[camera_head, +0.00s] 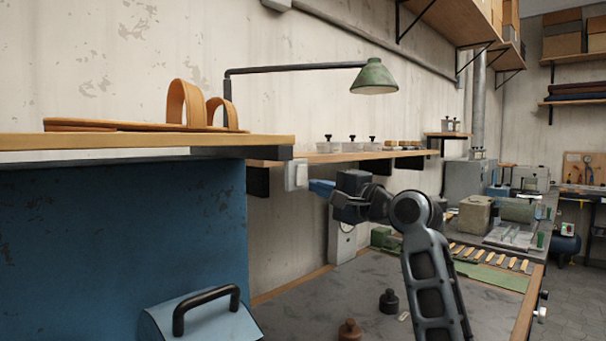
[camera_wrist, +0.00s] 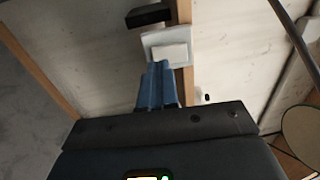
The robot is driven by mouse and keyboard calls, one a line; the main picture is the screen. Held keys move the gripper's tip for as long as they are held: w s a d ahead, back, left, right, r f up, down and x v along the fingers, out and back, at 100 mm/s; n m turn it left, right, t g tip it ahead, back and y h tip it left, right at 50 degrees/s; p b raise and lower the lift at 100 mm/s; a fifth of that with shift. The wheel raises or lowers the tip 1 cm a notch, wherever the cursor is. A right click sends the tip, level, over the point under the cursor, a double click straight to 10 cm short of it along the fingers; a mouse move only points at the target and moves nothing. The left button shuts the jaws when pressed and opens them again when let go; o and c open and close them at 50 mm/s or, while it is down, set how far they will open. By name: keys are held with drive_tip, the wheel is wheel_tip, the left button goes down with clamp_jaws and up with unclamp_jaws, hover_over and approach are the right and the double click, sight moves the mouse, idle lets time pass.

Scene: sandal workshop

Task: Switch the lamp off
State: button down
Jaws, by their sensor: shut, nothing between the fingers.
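The lamp (camera_head: 374,78) has a green shade on a dark bent arm, above the wall shelf. Its underside looks pale; I cannot tell surely whether it is lit. A white wall switch (camera_head: 296,175) sits under the shelf, by the end of the blue bench. It also shows in the wrist view (camera_wrist: 153,43), with a pale rocker. My gripper (camera_head: 313,186) is shut and empty, its blue fingers pointing at the switch from the right. In the wrist view my fingertips (camera_wrist: 160,66) overlap the switch's lower edge; I cannot tell whether they touch.
The wooden shelf (camera_head: 340,156) runs just above my gripper, with small jars on it. A wooden top (camera_head: 150,140) with a sandal on it juts out at left over a blue cabinet (camera_head: 110,250). A grey worktable (camera_head: 330,300) lies below my arm.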

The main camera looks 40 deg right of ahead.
drive_tip(key=s+p, duration=0.1)
drive_tip(key=s, duration=0.4)
drive_tip(key=shift+d, duration=0.1)
idle(0.6)
